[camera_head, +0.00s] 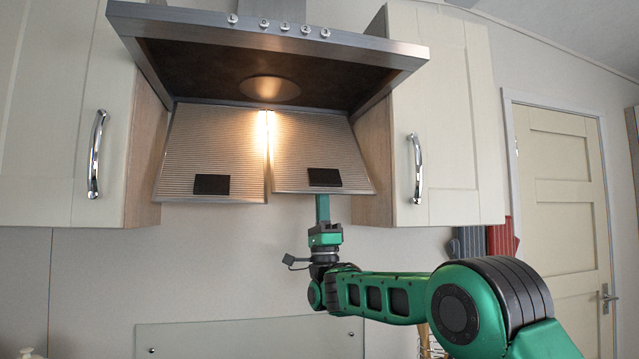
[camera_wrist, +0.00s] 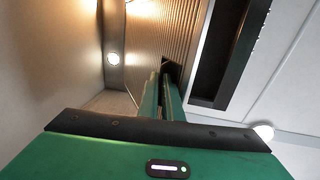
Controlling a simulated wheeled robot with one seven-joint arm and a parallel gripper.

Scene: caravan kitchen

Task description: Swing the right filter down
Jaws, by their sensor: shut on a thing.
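The right filter (camera_head: 313,150) is a ribbed metal panel with a black handle recess (camera_head: 324,177). It hangs steeply down from under the range hood. My gripper (camera_head: 322,203) reaches up from below to its lower edge. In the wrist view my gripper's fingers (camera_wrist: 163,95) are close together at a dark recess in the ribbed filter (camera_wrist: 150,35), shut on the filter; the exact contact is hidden. The left filter (camera_head: 212,150), with its own black recess, hangs beside it, its lower edge slightly lower in the picture.
The range hood (camera_head: 270,35) with several knobs is above; its underside is open and dark around a round disc. Cabinets (camera_head: 445,120) with chrome handles flank the filters closely. A glass panel (camera_head: 245,338) stands below. A door (camera_head: 565,200) is at right. The wall below the filters is mostly clear.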

